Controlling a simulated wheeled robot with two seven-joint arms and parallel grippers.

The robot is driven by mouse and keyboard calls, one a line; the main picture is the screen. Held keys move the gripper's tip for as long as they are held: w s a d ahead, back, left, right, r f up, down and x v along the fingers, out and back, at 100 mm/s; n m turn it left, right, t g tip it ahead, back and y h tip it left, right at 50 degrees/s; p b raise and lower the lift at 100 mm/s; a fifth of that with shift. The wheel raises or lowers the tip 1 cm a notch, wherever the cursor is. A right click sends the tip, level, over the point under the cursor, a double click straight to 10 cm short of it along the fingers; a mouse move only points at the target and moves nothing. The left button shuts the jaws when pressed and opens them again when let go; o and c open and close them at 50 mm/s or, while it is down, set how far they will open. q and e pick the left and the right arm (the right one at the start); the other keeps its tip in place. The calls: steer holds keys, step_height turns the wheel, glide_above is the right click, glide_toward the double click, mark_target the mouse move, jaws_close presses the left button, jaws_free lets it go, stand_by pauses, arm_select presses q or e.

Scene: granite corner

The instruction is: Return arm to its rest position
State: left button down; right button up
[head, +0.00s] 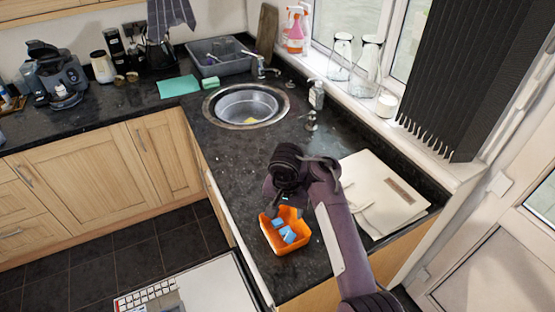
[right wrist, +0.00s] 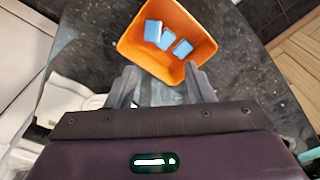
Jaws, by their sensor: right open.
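My right arm reaches in from the lower right in the head view, over the dark counter. My right gripper (right wrist: 160,86) is open and empty in the right wrist view, its two fingers apart with nothing between them but counter and the bin's near edge beyond. An orange bin (head: 270,238) stands on the counter just below my right wrist in the head view; it also shows in the right wrist view (right wrist: 140,47). Blue blocks (right wrist: 167,39) lie inside it, seemingly three. In the head view my wrist hides most of the right fingers. My left gripper is out of view.
A white folder-like stack (head: 378,185) lies right of my arm on the counter (head: 238,168). Behind are a round sink (head: 248,104), a tap (head: 262,68) and a soap bottle (head: 317,95). Glass jars (head: 366,65) stand on the windowsill. Counter left of my wrist is clear.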

steer(key=s+d+f+n, duration=0.2)
steer(key=s+d+f, duration=0.2)
steer(key=s+d, duration=0.45)
steer(key=s+d+r+n+t, duration=0.1)
steer(key=s+d+r+n, duration=0.15)
steer(key=s, duration=0.55)
steer(key=s+d+r+n+t, duration=0.1)
steer(key=s+d+r+n, duration=0.15)
steer(key=s, duration=0.45)
step_height(320, 180, down, 36)
steer(key=s+g+b, duration=0.1)
steer(key=s+b, duration=0.1)
steer(key=b, duration=0.6)
arm_select(q)
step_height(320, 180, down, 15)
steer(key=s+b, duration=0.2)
steer(key=b, duration=0.4)
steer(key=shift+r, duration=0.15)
arm_select(e)
steer(key=s+d+f, duration=0.1)
steer(key=s+f, duration=0.9)
steer(key=f, duration=0.2)
steer(key=s+d+f+g, duration=0.1)
steer(key=s+d+f, duration=0.1)
steer(key=s+f, duration=0.8)
step_height(320, 180, down, 4)
steer(key=shift+r+y, duration=0.25)
steer(key=shift+y, duration=0.05)
